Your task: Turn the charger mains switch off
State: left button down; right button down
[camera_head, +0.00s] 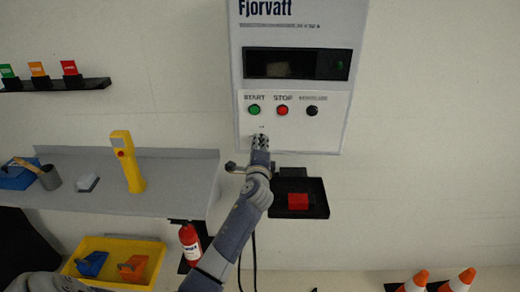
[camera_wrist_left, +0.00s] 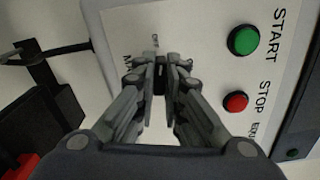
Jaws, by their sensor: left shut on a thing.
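The charger (camera_head: 252,95) is a white wall box with a dark display, a green START button (camera_head: 254,110), a red STOP button (camera_head: 282,110) and a black button (camera_head: 312,111). My left gripper (camera_head: 260,142) is at the lower left of its front panel. In the left wrist view, its fingertips (camera_wrist_left: 161,66) are closed around a small dark piece, the mains switch (camera_wrist_left: 160,78), under a partly hidden label. The fingers cover most of the switch, so I cannot tell its position. My right gripper is in neither view.
A black wall tray with a red block (camera_head: 298,201) is below the charger. A grey shelf (camera_head: 190,180) with a yellow handheld device (camera_head: 127,162) is at left. A fire extinguisher (camera_head: 190,243) is below the shelf. Orange cones (camera_head: 462,280) are at lower right.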

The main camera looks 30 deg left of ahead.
pick_arm(q)
jog(key=shift+f+n+b, duration=0.15)
jog(key=shift+n+b, duration=0.4)
jog(key=shift+n, duration=0.65)
jog(key=c, duration=1.7)
grip_release()
jog(key=v, duration=1.2)
